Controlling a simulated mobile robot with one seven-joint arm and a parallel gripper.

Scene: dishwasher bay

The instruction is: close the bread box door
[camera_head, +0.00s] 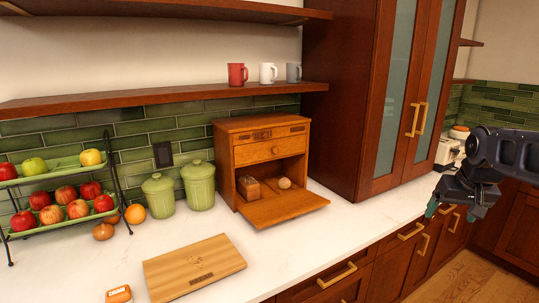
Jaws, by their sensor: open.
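The wooden bread box (222,165) stands on the white counter against the green tile wall. Its door (285,208) is hinged at the bottom and lies folded down, open toward the front. Inside sit a brown loaf-like item (249,188) and a small round pale bread item (284,183). A small drawer with a knob is above the opening and is shut. My gripper (453,209) is open at the right, in front of the lower cabinets, well apart from the box and door. It holds nothing that I can see.
A cutting board (195,268) lies on the counter in front. Two green canisters (199,186) stand left of the box, beside a fruit rack (62,228). A tall cabinet (335,100) rises on the right. Mugs stand on the shelf (160,97) above. The counter right of the door is clear.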

